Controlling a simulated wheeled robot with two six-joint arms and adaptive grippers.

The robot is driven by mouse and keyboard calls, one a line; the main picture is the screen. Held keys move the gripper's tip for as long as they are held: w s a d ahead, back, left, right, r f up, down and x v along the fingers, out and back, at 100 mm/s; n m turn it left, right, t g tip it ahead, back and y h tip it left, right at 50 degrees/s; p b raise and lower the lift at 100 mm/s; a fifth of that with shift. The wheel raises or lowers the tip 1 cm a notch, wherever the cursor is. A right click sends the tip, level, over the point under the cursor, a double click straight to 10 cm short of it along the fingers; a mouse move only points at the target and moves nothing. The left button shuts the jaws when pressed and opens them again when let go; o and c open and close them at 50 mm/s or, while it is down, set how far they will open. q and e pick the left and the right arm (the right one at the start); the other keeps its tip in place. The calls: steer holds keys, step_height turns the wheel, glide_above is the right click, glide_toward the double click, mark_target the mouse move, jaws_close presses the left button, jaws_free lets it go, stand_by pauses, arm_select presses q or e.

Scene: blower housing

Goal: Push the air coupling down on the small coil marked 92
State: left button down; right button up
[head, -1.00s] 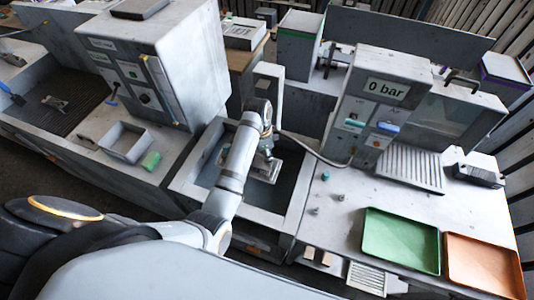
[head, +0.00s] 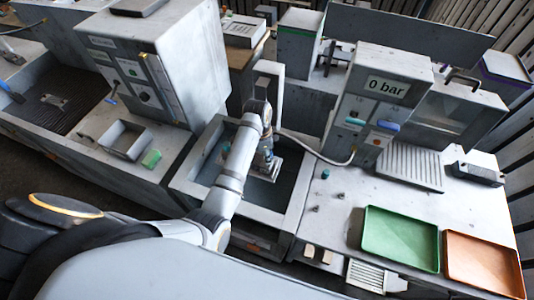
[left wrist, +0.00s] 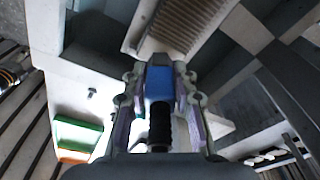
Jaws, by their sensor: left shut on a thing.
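My left gripper (head: 266,158) reaches down into the grey basin (head: 292,205) in the middle of the head view. In the left wrist view, my left gripper (left wrist: 158,78) is shut on the air coupling (left wrist: 158,85), a blue block with a black ribbed part (left wrist: 160,125) below it in the picture. A pale hose (head: 318,153) runs from the gripper to the test unit. A grey metal part (head: 262,173), perhaps the small coil, sits under the gripper, partly hidden. No mark 92 is readable, and I cannot tell whether the coupling touches it. My right gripper is not in view.
The test unit (head: 385,70) reads 0 bar and stands right of the basin. A green tray (head: 400,238) and an orange tray (head: 482,265) lie on the right bench, with small fittings (head: 325,174) near the basin. A large grey cabinet (head: 165,65) stands to the left.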

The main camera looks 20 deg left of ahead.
arm_select(q)
steer(key=shift+f, duration=0.15)
stand_by(0.5)
steer(key=c, duration=1)
jaws_free()
steer(key=r, duration=0.7)
steer(key=shift+s+a+r, duration=0.25)
steer(key=shift+a, duration=0.15)
